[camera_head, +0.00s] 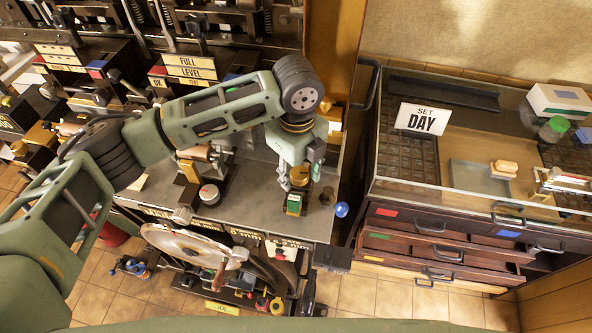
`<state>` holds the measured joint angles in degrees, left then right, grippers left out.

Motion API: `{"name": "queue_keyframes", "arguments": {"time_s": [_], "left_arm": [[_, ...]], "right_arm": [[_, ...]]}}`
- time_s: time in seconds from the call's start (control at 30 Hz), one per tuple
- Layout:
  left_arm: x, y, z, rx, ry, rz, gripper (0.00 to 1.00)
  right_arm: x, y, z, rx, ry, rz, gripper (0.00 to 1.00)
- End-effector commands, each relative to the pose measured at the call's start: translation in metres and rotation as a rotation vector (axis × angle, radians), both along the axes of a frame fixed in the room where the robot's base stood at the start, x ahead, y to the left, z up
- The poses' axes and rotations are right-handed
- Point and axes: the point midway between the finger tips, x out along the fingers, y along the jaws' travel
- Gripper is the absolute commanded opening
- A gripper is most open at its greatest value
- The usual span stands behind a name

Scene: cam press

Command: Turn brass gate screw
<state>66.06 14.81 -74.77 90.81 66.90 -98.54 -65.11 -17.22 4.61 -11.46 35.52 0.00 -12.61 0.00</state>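A round brass knob (299,177), which looks like the brass gate screw, stands above a small green block (294,204) at the right end of the grey machine bench (262,214). My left gripper (300,174) reaches down to the knob from above, with its fingers close around or beside it. Whether the fingers touch the knob cannot be told. The gripper hides part of the knob's far side. My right gripper is not in view.
A large pale wheel (195,247) sits below the bench front. A dark cylinder (327,196) and a blue ball knob (341,209) stand right of the brass knob.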

Motion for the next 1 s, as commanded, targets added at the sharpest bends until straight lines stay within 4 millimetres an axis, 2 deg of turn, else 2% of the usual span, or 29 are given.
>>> {"name": "queue_keyframes", "arguments": {"time_s": [0.17,0.5,0.7,1.0], "left_arm": [[0.001,-0.001,0.012,-0.002,-0.003,0.000,0.40],[0.001,-0.001,0.080,-0.002,-0.004,-0.001,0.40],[0.001,0.000,0.110,-0.001,-0.001,0.001,0.40],[0.000,0.000,0.120,0.000,0.001,0.001,0.40]], "right_arm": [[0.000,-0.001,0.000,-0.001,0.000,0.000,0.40],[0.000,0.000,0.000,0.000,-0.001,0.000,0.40],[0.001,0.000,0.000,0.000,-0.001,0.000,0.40],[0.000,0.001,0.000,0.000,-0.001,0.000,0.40]]}}
